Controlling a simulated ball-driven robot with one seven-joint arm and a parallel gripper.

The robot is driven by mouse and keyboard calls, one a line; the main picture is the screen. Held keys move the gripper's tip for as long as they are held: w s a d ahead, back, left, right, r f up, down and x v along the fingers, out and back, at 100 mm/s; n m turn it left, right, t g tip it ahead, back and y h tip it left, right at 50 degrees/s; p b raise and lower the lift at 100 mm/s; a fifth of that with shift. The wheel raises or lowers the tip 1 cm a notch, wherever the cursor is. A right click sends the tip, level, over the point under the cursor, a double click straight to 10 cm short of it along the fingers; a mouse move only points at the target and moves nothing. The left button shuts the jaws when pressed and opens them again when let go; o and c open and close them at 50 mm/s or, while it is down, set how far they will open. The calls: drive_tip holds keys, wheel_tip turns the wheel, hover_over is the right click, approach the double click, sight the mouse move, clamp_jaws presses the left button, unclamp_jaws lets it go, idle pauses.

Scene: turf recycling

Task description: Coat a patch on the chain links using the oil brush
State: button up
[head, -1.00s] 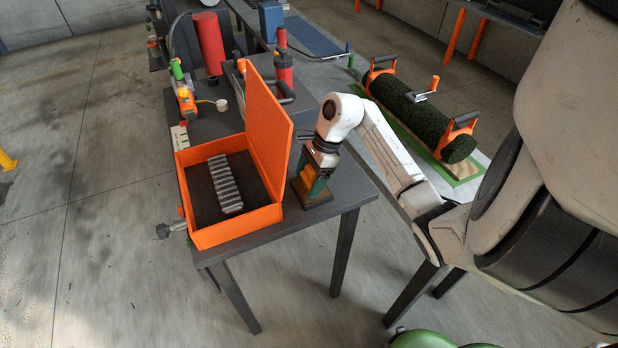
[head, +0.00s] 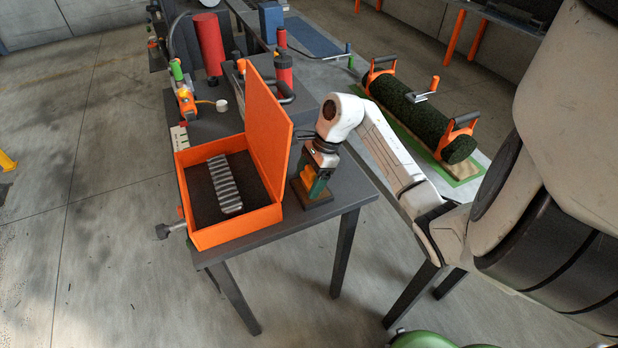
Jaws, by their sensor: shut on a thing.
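The chain links (head: 224,184) are a grey ribbed strip lying on the dark floor of an open orange box (head: 236,236), whose lid stands up on its right side. My gripper (head: 312,186) points down at the table just right of the box. It is shut on a green and orange thing, which looks like the oil brush (head: 309,178), over a small brown base (head: 312,200). The fingertips and the brush's lower end are hard to make out. I cannot tell whether the brush touches the base.
The dark table (head: 340,190) has a little free room at its front right. A red cylinder (head: 209,43), an orange tool (head: 187,103) and a small white cup (head: 222,105) stand behind the box. A green turf roll (head: 420,112) lies on the far right. The box's raised lid (head: 268,125) stands between gripper and chain.

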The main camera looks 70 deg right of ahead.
sight(309, 168)
drive_tip(key=shift+r+p, duration=1.5)
drive_tip(key=shift+r, duration=1.95)
